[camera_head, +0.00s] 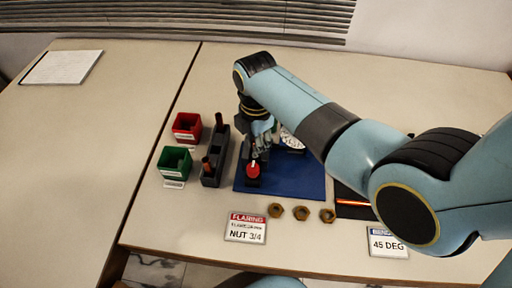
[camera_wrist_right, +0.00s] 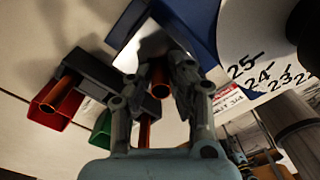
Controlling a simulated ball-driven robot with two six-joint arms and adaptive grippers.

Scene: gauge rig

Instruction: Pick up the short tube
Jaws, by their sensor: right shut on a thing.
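My right gripper (camera_head: 262,135) is above the blue mat (camera_head: 300,180), and my arm hides part of it. In the right wrist view its fingers (camera_wrist_right: 160,72) are shut on a short copper tube (camera_wrist_right: 160,80), whose open end faces the camera. In the head view this tube is too hidden to make out. Two other copper tubes stand in the dark grey rack (camera_head: 212,180), one at the front (camera_head: 206,163) and one at the back (camera_head: 218,119). My left gripper is not in view.
A red bin (camera_head: 187,124) and a green bin (camera_head: 174,160) stand left of the rack. A red knob-like part (camera_head: 253,171) is on the mat. Brass nuts (camera_head: 301,213) lie in front, near a label (camera_head: 246,228). A white dial (camera_head: 291,142) is partly hidden behind my arm.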

